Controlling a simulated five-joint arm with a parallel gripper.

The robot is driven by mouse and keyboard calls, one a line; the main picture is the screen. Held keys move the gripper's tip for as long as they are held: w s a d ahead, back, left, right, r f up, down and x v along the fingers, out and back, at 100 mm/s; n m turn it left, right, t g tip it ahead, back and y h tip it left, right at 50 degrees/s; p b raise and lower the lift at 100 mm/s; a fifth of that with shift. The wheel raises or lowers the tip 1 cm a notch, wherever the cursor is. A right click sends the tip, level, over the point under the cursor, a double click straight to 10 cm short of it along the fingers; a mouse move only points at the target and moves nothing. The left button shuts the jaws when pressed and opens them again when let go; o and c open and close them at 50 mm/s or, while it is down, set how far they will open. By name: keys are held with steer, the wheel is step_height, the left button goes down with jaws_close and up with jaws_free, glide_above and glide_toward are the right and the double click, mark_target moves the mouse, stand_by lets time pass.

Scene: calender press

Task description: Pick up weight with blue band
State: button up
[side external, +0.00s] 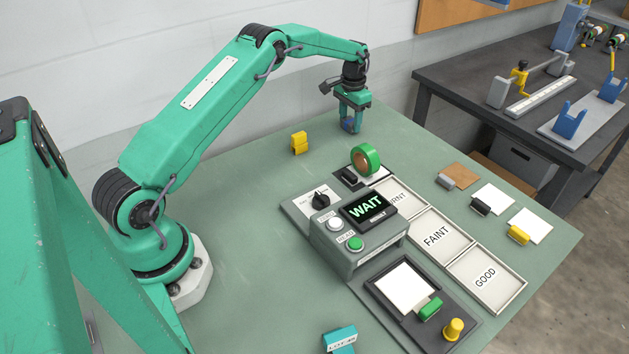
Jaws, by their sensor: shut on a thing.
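My gripper (352,122) is at the back of the green table, pointing down. It is shut on the weight with blue band (347,125), a small dark piece with blue showing between the fingers. Most of the weight is hidden by the fingers. I cannot tell whether its underside touches the table or hangs just above it.
A yellow block (299,143) stands left of my gripper. A green tape roll (365,160) and the control box (358,235) reading WAIT are nearer. Trays marked FAINT (436,236) and GOOD (486,279) lie at right. The table between my base and the box is clear.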

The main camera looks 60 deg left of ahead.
mark_target(351, 121)
steer(key=shift+r, duration=0.15)
steer(key=shift+r, duration=0.75)
steer(key=r, duration=0.2)
steer(key=shift+d+r, duration=0.2)
steer(key=shift+r, duration=0.2)
steer(key=s+d+r, duration=0.2)
steer(key=d+r, duration=0.4)
steer(key=d, duration=0.5)
steer(key=shift+s+r, duration=0.3)
steer(key=shift+s, duration=0.1)
steer(key=shift+s+a, duration=0.1)
steer(key=shift+s, duration=0.05)
